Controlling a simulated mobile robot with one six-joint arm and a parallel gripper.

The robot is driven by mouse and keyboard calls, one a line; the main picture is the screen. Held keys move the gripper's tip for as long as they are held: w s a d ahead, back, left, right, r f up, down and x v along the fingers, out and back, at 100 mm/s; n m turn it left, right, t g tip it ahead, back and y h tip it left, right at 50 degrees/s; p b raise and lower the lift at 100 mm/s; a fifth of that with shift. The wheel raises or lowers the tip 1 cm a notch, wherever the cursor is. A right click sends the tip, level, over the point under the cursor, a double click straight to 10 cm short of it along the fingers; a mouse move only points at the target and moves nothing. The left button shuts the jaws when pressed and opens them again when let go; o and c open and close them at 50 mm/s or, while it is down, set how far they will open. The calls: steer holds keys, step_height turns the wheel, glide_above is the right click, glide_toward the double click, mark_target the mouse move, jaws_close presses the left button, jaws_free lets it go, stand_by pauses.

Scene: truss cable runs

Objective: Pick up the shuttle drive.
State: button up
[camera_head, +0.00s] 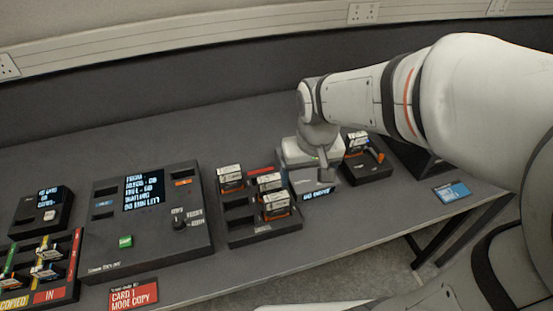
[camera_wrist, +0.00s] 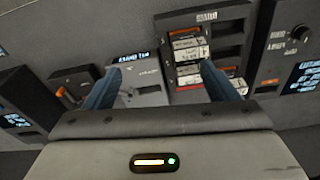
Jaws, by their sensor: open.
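No part bears a readable name "shuttle drive", so I cannot tell which labelled drive it is. Several drives with white labels (camera_head: 275,203) sit in the dark rack (camera_head: 236,242); they also show in the wrist view (camera_wrist: 187,49), near my right-hand finger. Another white-labelled drive (camera_head: 356,138) stands in a dark dock with an orange lever (camera_head: 377,156). My gripper (camera_wrist: 163,84) is open and empty, its two blue-grey fingers apart above a grey unit with a small display (camera_wrist: 133,58). In the head view my wrist hides most of that unit and the fingertips.
A large control box (camera_head: 148,245) with a screen, green button and knob stands left of the rack. A red and yellow tray (camera_head: 46,295) holds more cards at far left. A blue card (camera_head: 452,191) lies near the right edge. The table's back strip (camera_head: 190,135) is clear.

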mark_target(276, 206)
steer(key=shift+o, duration=0.9)
steer(key=shift+n+g, duration=0.7)
steer(key=shift+g, duration=0.1)
steer(key=w+a+f+b, duration=0.1)
steer(key=a+f, duration=0.1)
steer(key=f, duration=0.1)
steer(key=w+a+f+b, duration=0.1)
steer(key=w+a+f, duration=0.1)
steer(key=f, duration=0.2)
steer(key=w+a+f+b, duration=0.1)
steer(key=a+f, duration=0.1)
steer(key=f, duration=0.2)
steer(key=shift+w, duration=0.25)
steer(key=f, duration=0.8)
steer(key=shift+a, duration=0.25)
steer(key=shift+r, duration=0.1)
steer(key=c, duration=1.3)
steer(key=shift+w, duration=0.1)
